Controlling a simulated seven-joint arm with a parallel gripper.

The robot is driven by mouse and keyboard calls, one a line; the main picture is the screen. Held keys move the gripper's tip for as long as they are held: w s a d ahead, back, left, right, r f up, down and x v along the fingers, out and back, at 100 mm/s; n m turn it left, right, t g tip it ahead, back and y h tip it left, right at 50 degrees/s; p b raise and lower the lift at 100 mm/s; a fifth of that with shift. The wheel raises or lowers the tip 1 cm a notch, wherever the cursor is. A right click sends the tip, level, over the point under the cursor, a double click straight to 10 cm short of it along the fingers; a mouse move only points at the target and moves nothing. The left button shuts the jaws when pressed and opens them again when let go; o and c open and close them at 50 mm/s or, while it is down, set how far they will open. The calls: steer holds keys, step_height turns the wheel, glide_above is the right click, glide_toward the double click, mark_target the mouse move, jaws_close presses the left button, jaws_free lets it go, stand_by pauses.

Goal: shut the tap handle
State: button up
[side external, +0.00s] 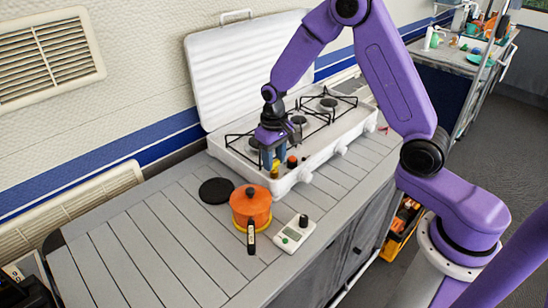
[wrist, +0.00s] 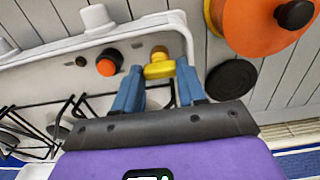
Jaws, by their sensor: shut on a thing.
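The yellow tap handle (wrist: 159,66) is at the near left end of the white gas stove (side external: 292,187), beside an orange-red knob (wrist: 106,66). The handle also shows small in the side external view (side external: 275,172). My gripper (wrist: 160,72) points down at it, with a blue finger on each side of the yellow handle. The fingers are shut on the handle. The fingers hide part of its sides, and how far it is turned is hard to tell.
An orange pot (side external: 250,208) and a flat black disc (side external: 216,190) are close by on the slatted counter (side external: 140,235). A small white device (side external: 294,234) lies near the front edge. The raised stove lid (side external: 245,65) stands behind. The left counter is clear.

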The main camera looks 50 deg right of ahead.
mark_target(274, 169)
steer(key=shift+r, duration=0.1)
stand_by(0.3)
steer(key=o, duration=0.8)
steer(key=shift+r, duration=0.1)
step_height(274, 169, up, 17)
steer(key=shift+r, duration=0.1)
steer(key=shift+s, duration=0.1)
steer(key=s+a+f+n, duration=0.1)
steer(key=s+a+n, duration=0.2)
steer(key=s, duration=0.3)
steer(key=s+a+n, duration=0.2)
steer(key=s+n, duration=0.1)
steer(key=s, duration=0.4)
steer(key=s+d+f+n, duration=0.1)
steer(key=s+n, duration=0.1)
steer(key=s, duration=0.4)
steer(key=s+d+f+n, duration=0.1)
steer(key=s+n, duration=0.1)
steer(key=s, duration=0.4)
steer(key=s+d+f+n, duration=0.1)
steer(key=s+n, duration=0.1)
steer(key=s, duration=0.4)
steer(key=shift+d+f+n, duration=0.1)
steer(key=shift+f+n, duration=0.05)
steer(key=shift+n, duration=0.15)
